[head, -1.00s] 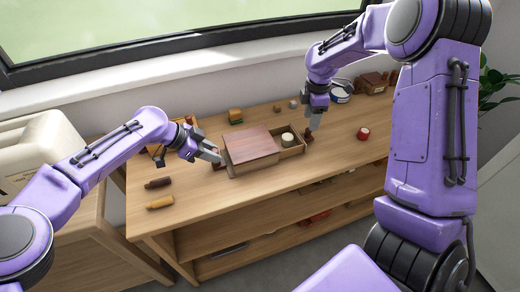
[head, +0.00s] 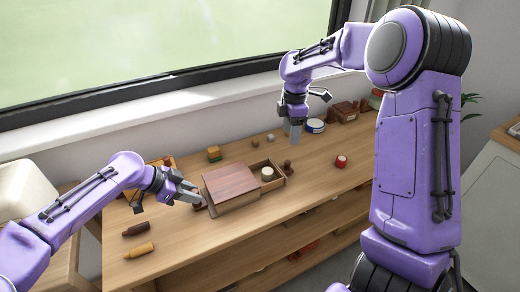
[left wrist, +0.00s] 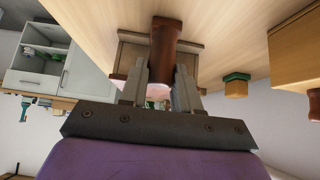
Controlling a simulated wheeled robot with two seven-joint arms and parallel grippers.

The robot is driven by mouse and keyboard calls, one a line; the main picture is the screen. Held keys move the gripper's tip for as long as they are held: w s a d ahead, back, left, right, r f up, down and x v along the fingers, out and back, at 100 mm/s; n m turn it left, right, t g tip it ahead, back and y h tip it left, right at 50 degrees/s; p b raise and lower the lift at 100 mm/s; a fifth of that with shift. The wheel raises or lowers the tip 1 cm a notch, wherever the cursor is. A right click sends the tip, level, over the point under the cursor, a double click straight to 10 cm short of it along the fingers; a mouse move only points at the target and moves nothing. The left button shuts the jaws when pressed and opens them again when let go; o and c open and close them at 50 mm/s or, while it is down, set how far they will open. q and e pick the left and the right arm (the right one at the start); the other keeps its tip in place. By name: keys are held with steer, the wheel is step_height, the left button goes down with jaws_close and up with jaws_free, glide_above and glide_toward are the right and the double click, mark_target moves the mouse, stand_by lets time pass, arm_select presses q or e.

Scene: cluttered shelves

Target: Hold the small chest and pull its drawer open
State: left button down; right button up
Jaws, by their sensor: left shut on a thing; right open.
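The small chest (head: 228,184) with a reddish-brown top stands on the wooden table. Its drawer (head: 281,176) is pulled out to the right, with a cream round thing (head: 267,174) inside. A dark knob (head: 287,167) is at the drawer's outer end. My left gripper (head: 193,194) is at the chest's left side. In the left wrist view its fingers (left wrist: 160,88) are shut around a brown cylindrical handle (left wrist: 166,42), with a brown box face behind it. My right gripper (head: 295,138) is open and empty, raised above and behind the knob, apart from it.
A red jar (head: 341,161) stands right of the drawer. Two bottles, one dark (head: 136,229) and one yellow (head: 139,250), lie at front left. A round tin (head: 315,126) and brown box (head: 343,111) are at back right.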

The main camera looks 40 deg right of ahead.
arm_select(q)
steer(key=c, duration=0.7)
jaws_free()
steer(key=shift+c, duration=0.2)
